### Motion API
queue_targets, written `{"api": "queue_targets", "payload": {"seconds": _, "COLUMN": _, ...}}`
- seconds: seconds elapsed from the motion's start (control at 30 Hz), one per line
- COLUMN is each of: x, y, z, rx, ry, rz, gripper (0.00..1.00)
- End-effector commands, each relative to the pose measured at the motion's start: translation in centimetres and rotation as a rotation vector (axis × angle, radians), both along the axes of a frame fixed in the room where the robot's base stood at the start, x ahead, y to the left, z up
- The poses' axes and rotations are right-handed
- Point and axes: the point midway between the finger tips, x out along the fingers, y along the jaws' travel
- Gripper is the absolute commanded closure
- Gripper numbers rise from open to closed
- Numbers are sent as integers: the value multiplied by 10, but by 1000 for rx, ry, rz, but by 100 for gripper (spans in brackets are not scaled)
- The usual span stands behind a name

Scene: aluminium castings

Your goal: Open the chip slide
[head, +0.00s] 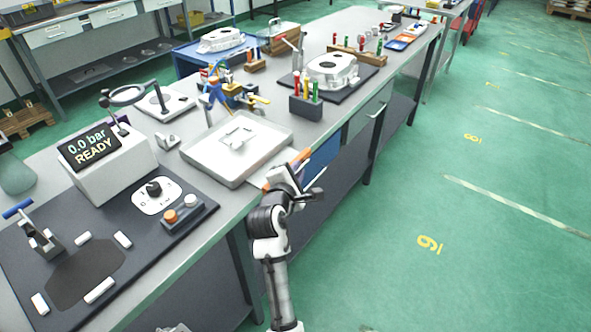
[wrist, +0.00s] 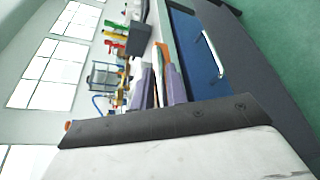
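A blue panel (head: 322,158) under the front edge of the bench looks like the chip slide. In the wrist view its blue front (wrist: 192,50) carries a pale bar handle (wrist: 213,54). The front looks flush with the bench; its lower part is hidden. My gripper (head: 301,158) is at the bench edge, just left of the blue panel in the head view.
A pale square tray (head: 205,160) with a white part stands on the bench beside my gripper. A dark block with coloured handles (head: 305,107) and a casting (head: 332,70) stand further along. The green floor (head: 450,200) right of the bench is clear.

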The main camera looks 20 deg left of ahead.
Motion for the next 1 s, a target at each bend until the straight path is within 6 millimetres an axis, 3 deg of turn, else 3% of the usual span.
{"api": "queue_targets", "payload": {"seconds": 0.13, "x": 0, "y": 0, "z": 0, "rx": 0, "ry": 0, "rz": 0, "gripper": 68}}
{"api": "queue_targets", "payload": {"seconds": 0.5, "x": -7, "y": 1, "z": 1, "rx": -1, "ry": 0, "rz": 0, "gripper": 68}}
{"api": "queue_targets", "payload": {"seconds": 0.67, "x": -34, "y": 2, "z": 5, "rx": 1, "ry": -1, "rz": 3, "gripper": 68}}
{"api": "queue_targets", "payload": {"seconds": 1.0, "x": -108, "y": 2, "z": 21, "rx": 0, "ry": 0, "rz": 2, "gripper": 68}}
